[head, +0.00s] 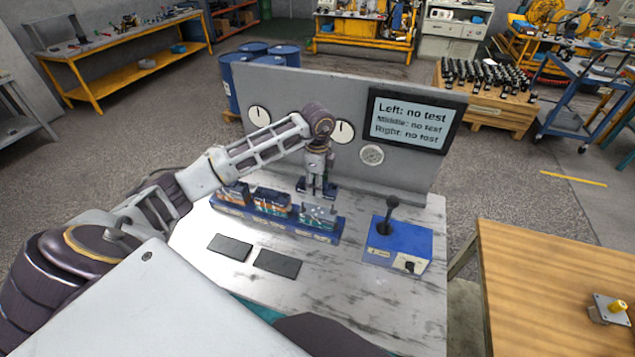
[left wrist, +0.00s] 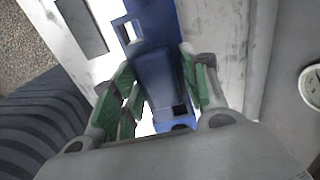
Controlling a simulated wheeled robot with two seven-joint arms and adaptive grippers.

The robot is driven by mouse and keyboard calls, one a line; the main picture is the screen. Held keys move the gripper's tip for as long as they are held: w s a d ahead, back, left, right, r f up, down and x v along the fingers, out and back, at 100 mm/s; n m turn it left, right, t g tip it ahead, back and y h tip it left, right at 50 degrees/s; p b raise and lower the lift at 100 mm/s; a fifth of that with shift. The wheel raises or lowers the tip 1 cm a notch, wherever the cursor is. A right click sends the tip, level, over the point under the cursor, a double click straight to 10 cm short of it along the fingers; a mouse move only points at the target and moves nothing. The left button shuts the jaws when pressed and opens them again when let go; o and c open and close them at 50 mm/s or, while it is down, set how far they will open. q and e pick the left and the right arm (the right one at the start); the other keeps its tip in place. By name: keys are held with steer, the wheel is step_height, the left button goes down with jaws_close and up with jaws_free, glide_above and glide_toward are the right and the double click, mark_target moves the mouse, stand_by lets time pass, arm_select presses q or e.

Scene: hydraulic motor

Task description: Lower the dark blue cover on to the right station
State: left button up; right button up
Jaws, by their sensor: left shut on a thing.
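My left gripper (head: 317,188) comes in from the left and is above and behind the right end of the blue station base (head: 265,225). It is shut on the dark blue cover (head: 302,187), seen only in part between the fingers. In the left wrist view the cover (left wrist: 158,75) lies between the green finger pads of the gripper (left wrist: 160,90), with blue parts below it. The right station (head: 318,216) is at the base's right end, nearer the camera than the cover, with its inner parts exposed. The cover appears apart from it. My right gripper is not in view.
A grey panel with gauges and a screen (head: 411,120) stands close behind the gripper. A blue control box with a black lever (head: 397,243) is right of the base. Two dark pads (head: 277,263) lie in front. The marble-look table top (head: 340,290) is otherwise clear.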

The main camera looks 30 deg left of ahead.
mark_target(317, 211)
arm_select(q)
steer(key=shift+f+b, duration=0.9)
steer(key=shift+f, duration=0.5)
steer(key=shift+f+b, duration=1.05)
steer(key=shift+f, duration=0.65)
steer(key=shift+f+b, duration=0.6)
steer(key=shift+f, duration=0.7)
steer(key=shift+f+b, duration=0.3)
steer(key=shift+f, duration=0.35)
steer(key=o, duration=1.5)
